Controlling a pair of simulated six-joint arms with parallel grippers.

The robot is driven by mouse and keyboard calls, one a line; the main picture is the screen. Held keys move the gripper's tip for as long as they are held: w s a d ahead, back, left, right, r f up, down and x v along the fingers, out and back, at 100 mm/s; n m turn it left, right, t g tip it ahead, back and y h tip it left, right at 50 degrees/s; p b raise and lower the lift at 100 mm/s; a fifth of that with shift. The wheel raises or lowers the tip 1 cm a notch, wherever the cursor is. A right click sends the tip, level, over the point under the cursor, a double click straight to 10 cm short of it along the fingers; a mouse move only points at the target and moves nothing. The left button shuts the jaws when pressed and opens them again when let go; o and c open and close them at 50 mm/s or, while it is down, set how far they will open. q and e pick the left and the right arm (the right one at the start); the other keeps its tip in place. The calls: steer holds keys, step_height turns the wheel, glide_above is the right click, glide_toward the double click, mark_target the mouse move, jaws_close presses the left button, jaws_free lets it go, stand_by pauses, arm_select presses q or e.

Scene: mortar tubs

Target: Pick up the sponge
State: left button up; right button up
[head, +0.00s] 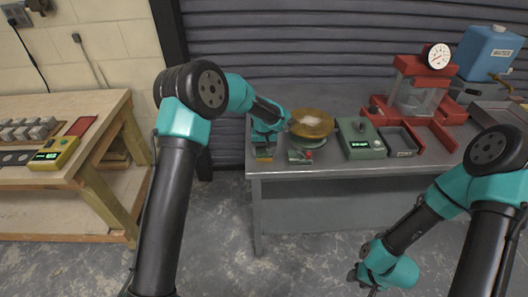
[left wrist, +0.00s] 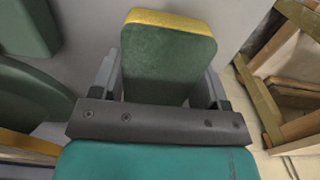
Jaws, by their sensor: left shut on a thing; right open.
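The sponge (left wrist: 168,55) is a block with a green body and a yellow layer along one edge. In the left wrist view it sits between the two fingers of my left gripper (left wrist: 163,88), which is shut on it. In the head view the sponge (head: 263,154) is small, at the front left corner of the grey metal bench, with my left gripper (head: 264,145) right above it. I cannot tell whether it touches the bench top. My right gripper (head: 368,285) is low in front of the bench, open and away from the sponge.

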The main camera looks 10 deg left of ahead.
mark_target(264, 148)
arm_select(q)
steer(key=c, duration=0.3)
steer(key=shift+r, duration=1.75)
steer(key=s+d, duration=0.2)
steer(key=s, duration=0.5)
steer(key=s+d+r, duration=0.1)
steer(key=s+d, duration=0.1)
steer(key=s, duration=0.6)
steer(key=shift+s+r, duration=0.25)
steer(key=shift+s, duration=0.05)
